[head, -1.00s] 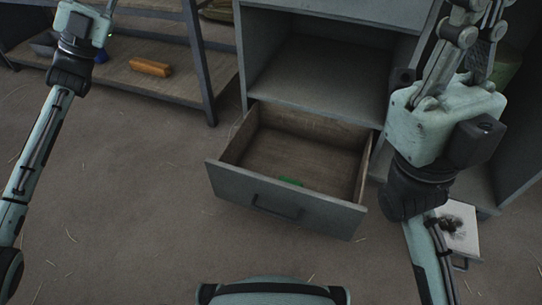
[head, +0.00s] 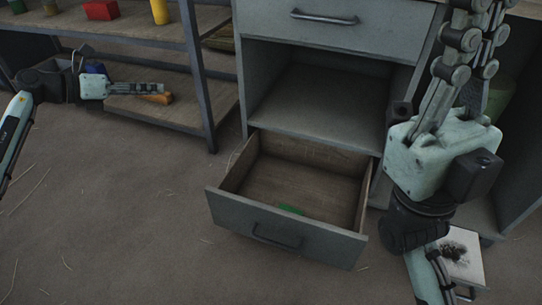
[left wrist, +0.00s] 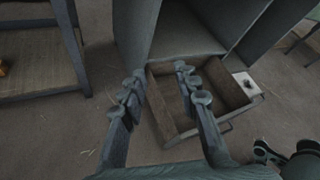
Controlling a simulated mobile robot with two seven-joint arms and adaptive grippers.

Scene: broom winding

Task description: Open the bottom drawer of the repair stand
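The repair stand (head: 335,45) is a grey cabinet with a shut top drawer, an open middle bay and a bottom drawer (head: 285,233) pulled well out. The bottom drawer has a dark handle (head: 278,238) and a wooden inside with a small green item (head: 291,209) in it. It also shows in the left wrist view (left wrist: 185,133). My left gripper (head: 166,92) is left of the stand, apart from the drawer; in the left wrist view its fingers (left wrist: 158,78) are spread and empty. My right gripper (head: 478,22) is up at the stand's right side, its fingertips cut off or unclear.
A shelf rack (head: 198,75) stands at the left with an orange block (head: 157,98), a red block (head: 101,10) and a yellow cylinder (head: 160,11). A pale box with a dark bristly patch (head: 462,258) is low at the right. Floor before the drawer is clear.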

